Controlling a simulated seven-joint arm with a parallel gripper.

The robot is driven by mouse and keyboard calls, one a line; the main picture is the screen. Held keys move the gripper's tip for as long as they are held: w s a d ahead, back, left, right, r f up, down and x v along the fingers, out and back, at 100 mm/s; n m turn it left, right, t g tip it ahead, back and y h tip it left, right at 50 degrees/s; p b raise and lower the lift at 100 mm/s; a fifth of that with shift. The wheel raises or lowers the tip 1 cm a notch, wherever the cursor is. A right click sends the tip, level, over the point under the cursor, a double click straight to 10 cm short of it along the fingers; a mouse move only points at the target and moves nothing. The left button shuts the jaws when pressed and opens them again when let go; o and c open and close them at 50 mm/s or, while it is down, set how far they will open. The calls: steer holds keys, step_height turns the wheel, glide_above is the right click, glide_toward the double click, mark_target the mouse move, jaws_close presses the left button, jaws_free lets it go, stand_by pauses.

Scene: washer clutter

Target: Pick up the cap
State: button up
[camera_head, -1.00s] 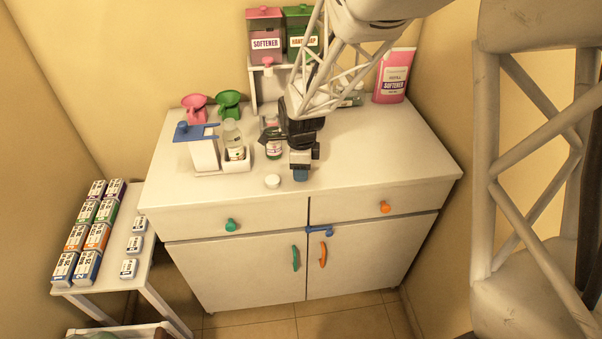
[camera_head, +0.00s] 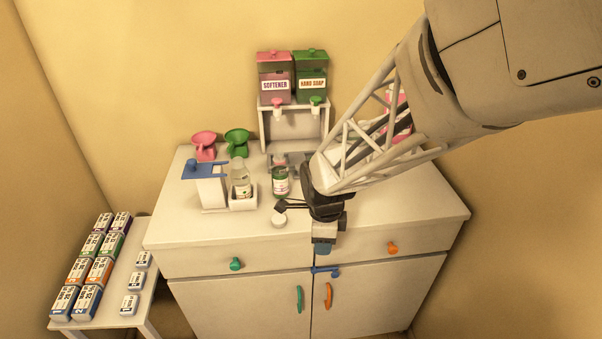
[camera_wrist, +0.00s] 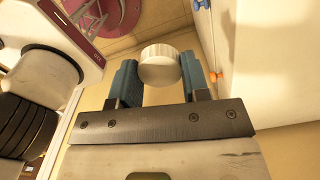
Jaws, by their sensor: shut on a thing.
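In the wrist view a white round cap (camera_wrist: 159,66) with a ribbed side sits between the two teal fingers of my gripper (camera_wrist: 160,78). The fingers touch it on both sides. In the head view my gripper (camera_head: 323,248) points down in front of the dresser's front edge, and I cannot make out the held cap there. A separate white round piece (camera_head: 278,221) lies on the dresser top, left of my gripper.
Pink and green dispensers (camera_head: 290,78) stand behind. A side table (camera_head: 150,238) holds several labelled boxes.

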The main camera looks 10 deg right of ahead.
steer(key=shift+s+d+r, duration=0.1)
steer(key=shift+s+d, duration=0.05)
steer(key=shift+s, duration=1.3)
steer(key=shift+w, duration=0.1)
steer(key=w+a+r, duration=0.3)
steer(key=w+r, duration=0.2)
steer(key=w, duration=0.4)
steer(key=w+a+r, duration=0.3)
steer(key=w+r, duration=0.3)
steer(key=w, duration=0.3)
steer(key=w+a+r, duration=0.3)
steer(key=w+r, duration=0.3)
steer(key=w, duration=0.4)
steer(key=shift+d+f, duration=0.1)
steer(key=shift+f, duration=0.1)
steer(key=shift+f, duration=2.9)
steer(key=shift+f, duration=0.85)
